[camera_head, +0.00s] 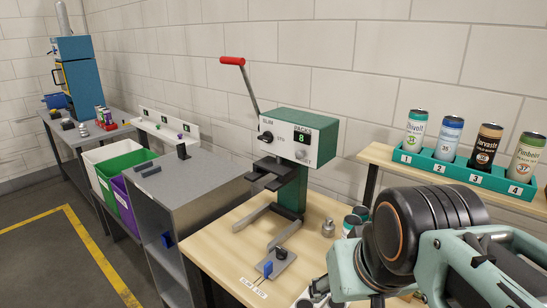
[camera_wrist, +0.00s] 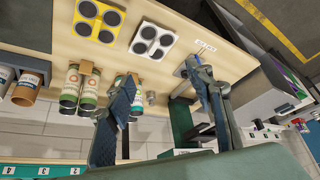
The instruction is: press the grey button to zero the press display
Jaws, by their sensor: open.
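The press (camera_head: 291,170) is green with a white front and stands on the wooden table against the wall. Its small display (camera_head: 301,137) shows a green 8. A small round grey button (camera_head: 300,154) sits on the front below the display. A black knob is to its left. My gripper (camera_wrist: 160,78) is open and empty in the wrist view, its two dark fingers wide apart over the table. The press shows partly behind the right finger in the wrist view (camera_wrist: 182,122); the button cannot be made out there. In the head view my arm fills the lower right, apart from the press.
A red-tipped lever (camera_head: 233,61) rises at the press's left. A blue-handled fixture (camera_head: 268,268) is on the table in front. Cans stand in a green numbered rack (camera_head: 450,172) on the right shelf. More cans (camera_wrist: 70,88) and sheets with dark discs (camera_wrist: 152,40) lie near my gripper.

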